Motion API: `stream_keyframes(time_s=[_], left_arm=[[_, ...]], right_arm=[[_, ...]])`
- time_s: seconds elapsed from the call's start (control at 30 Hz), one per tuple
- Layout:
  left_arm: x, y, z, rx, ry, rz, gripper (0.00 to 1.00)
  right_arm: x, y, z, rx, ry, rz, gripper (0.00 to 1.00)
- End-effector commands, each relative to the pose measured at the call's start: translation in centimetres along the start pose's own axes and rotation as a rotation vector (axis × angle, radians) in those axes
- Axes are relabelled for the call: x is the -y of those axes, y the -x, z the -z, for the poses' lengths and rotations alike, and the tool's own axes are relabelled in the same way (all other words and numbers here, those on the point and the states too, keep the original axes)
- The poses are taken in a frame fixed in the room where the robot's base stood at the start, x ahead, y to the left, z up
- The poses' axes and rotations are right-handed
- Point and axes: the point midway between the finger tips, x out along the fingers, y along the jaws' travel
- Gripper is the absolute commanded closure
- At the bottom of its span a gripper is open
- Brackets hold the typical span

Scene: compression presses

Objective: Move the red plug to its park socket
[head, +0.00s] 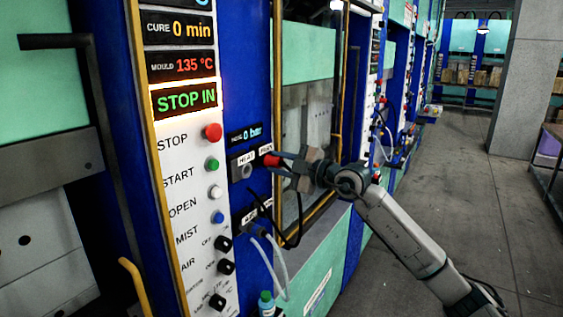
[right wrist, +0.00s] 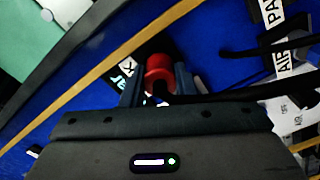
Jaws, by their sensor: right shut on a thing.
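The red plug (head: 271,160) is between the fingers of my right gripper (head: 281,165), which is shut on it in front of the press's blue panel. In the right wrist view the red plug (right wrist: 158,68) shows between both fingers (right wrist: 158,88). A grey socket (head: 242,170) with a dark opening sits left of the plug, under a small white label. A second white label, partly covered, is just above the plug; any socket below it is hidden. I cannot tell whether the plug touches the panel. My left gripper is not in view.
A white button panel (head: 190,190) stands to the left. Below the plug, a black cable (head: 297,225) and clear hoses (head: 280,265) hang near a lower socket block. A green-blue bottle (head: 266,304) is at the bottom. The grey floor (head: 450,200) to the right is mostly open.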

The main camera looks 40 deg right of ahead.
Motion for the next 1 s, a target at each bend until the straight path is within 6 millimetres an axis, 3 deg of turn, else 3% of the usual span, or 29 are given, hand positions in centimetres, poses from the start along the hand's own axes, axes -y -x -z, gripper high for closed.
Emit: stream_keyframes(time_s=[0.07,0.1,0.2,0.57,1.0], left_arm=[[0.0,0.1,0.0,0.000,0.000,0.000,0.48],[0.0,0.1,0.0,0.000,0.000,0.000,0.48],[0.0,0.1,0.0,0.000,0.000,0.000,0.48],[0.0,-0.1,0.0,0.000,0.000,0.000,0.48],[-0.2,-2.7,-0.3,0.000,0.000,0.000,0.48]], right_arm=[[-0.1,-0.1,0.1,-0.001,0.000,0.000,0.96],[0.0,-0.1,0.0,0.000,0.001,0.000,0.67],[0.0,-0.1,0.0,-0.001,0.001,0.000,0.47],[0.1,0.1,-0.1,0.001,0.001,0.000,0.47],[0.3,3.5,-0.4,0.005,0.007,0.001,0.47]])
